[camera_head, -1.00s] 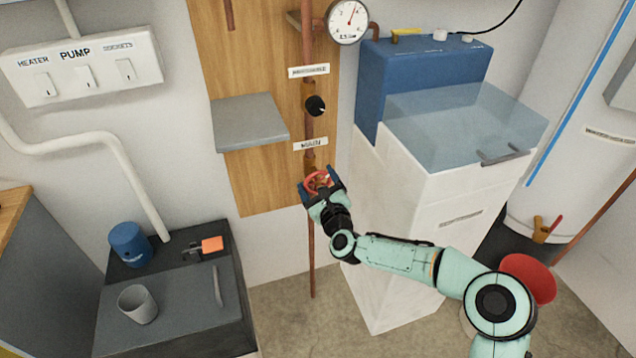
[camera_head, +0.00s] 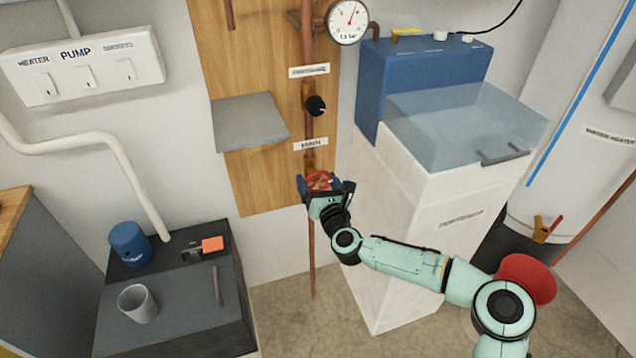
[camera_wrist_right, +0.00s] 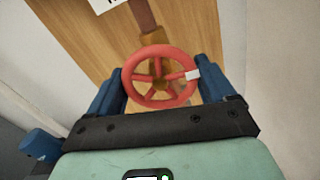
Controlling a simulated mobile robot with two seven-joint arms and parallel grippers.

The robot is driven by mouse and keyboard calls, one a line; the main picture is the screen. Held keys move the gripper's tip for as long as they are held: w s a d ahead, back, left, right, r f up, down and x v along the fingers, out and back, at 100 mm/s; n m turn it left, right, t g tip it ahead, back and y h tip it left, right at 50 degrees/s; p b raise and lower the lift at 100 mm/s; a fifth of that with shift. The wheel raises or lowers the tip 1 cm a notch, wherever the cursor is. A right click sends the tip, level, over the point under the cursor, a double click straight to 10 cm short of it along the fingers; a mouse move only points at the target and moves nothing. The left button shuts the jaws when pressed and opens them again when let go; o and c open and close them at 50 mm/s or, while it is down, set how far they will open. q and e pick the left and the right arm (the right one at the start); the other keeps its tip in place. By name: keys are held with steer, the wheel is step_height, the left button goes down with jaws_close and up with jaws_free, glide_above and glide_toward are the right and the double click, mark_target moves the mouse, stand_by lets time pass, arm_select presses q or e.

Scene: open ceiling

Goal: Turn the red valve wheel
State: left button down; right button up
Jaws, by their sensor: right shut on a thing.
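The red valve wheel (camera_head: 319,181) is on the copper pipe below the MAIN label (camera_head: 311,144). In the right wrist view the wheel (camera_wrist_right: 159,77) shows its spokes and a white mark on the right of its rim, with a brass body behind it. My right gripper (camera_head: 322,184) is at the wheel, its blue fingers on opposite sides of the rim. In the right wrist view the right gripper (camera_wrist_right: 160,88) is shut on the wheel. My left gripper is not in view.
A black knob (camera_head: 316,106) and a pressure gauge (camera_head: 347,21) are higher on the pipe. A grey shelf (camera_head: 250,122) is to the left. The white cabinet (camera_head: 420,205) stands close on the right. A mug (camera_head: 137,304) and blue canister (camera_head: 130,244) stand lower left.

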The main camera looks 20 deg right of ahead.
steer(key=shift+f, duration=0.15)
stand_by(0.3)
steer(key=o, duration=0.9)
steer(key=shift+s, duration=0.1)
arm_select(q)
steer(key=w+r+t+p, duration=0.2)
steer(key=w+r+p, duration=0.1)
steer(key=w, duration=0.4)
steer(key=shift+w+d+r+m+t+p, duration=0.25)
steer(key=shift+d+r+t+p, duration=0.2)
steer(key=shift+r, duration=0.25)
arm_select(e)
steer(key=s, duration=1.3)
steer(key=shift+s+d, duration=0.15)
steer(key=shift+d, duration=0.05)
